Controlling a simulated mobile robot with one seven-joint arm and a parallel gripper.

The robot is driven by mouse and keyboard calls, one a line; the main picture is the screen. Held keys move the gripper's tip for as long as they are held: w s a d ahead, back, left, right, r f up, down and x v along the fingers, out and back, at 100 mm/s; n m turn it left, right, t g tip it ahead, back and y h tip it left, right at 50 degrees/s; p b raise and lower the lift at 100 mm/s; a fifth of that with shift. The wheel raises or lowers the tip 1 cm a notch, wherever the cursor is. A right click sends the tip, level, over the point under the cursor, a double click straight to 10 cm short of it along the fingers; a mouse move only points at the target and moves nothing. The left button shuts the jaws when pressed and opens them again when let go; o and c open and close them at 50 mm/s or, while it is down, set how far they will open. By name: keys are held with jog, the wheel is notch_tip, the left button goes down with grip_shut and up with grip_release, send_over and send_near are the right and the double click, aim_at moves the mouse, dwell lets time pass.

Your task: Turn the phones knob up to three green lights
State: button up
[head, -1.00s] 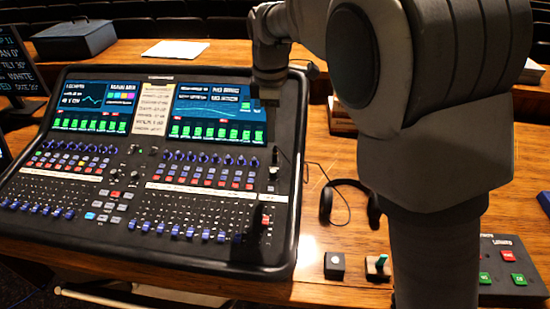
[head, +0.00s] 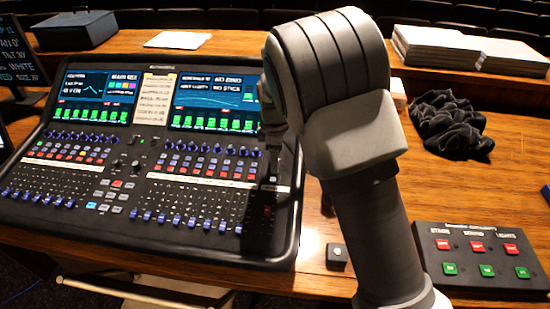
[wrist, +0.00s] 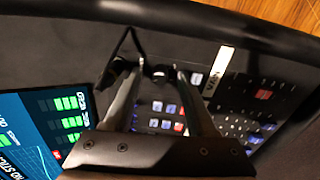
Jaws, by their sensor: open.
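The mixing desk (head: 292,215) fills the left half of the head view, with two lit screens and rows of knobs and faders. My gripper (head: 272,172) is low over the desk's right side, partly hidden by my arm. In the wrist view my gripper (wrist: 158,85) is open, its two fingers spread wide. A small dark round knob (wrist: 160,72) shows between the fingertips; it seems to be the phones knob, but its label is not readable. I cannot tell whether the fingers touch it. I cannot make out the lights for this knob.
A thin black stalk (wrist: 125,45) rises beside one finger in the wrist view. A control box (head: 430,245) with red and green buttons lies at lower right. A small black box (head: 337,256) is at the desk's right. Dark cloth (head: 447,125) lies behind; my arm hides the headphones.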

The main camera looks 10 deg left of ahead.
jog(key=shift+f, duration=0.1)
grip_shut()
jog(key=shift+m, duration=0.3)
jog(key=m, duration=1.1)
jog(key=shift+p, duration=0.35)
dwell(0.5)
grip_release()
